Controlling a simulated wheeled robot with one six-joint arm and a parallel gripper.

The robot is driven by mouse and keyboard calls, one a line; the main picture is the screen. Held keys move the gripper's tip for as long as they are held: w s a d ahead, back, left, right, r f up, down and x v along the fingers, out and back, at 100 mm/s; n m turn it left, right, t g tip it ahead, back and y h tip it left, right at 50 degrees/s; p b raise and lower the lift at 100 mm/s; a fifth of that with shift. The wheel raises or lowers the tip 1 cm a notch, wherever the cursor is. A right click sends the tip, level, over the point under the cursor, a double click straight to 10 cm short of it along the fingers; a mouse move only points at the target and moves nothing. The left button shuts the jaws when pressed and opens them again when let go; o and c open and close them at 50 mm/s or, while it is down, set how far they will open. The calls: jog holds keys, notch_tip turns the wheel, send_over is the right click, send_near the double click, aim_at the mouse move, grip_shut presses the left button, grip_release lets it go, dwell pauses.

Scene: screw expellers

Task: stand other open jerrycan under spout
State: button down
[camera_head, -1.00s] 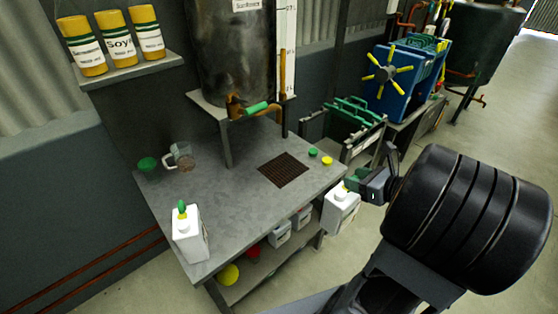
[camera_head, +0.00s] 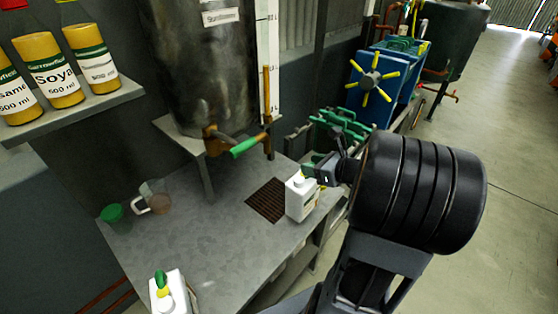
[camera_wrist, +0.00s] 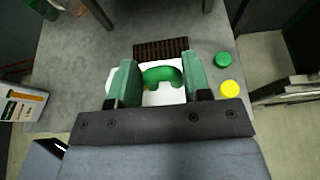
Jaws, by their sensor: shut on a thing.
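My gripper (camera_head: 317,172) is shut on a white jerrycan (camera_head: 300,200) by its green handle, which shows between the green fingers in the wrist view (camera_wrist: 162,74). The jerrycan is upright over the right part of the table, beside the dark grate (camera_head: 267,200); I cannot tell whether its base touches the table. The spout (camera_head: 268,146) with its green lever (camera_head: 245,147) hangs from the big dark tank (camera_head: 205,65), above and behind the grate. Another white jerrycan (camera_head: 172,292) with a green handle and yellow neck stands at the table's front left.
A green funnel (camera_head: 113,214) and a clear jug (camera_head: 155,198) stand at the table's left. A green cap (camera_wrist: 223,59) and a yellow cap (camera_wrist: 230,89) lie right of the grate. A bottle shelf (camera_head: 75,108) is upper left. The table's middle is clear.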

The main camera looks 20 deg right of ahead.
jog(key=r+x, duration=0.1)
jog(key=x, duration=1.1)
jog(key=shift+w+a, duration=0.2)
jog(key=shift+w, duration=0.3)
jog(key=c, duration=0.6)
grip_release()
jog(key=shift+f, duration=0.1)
jog(key=shift+o, duration=0.2)
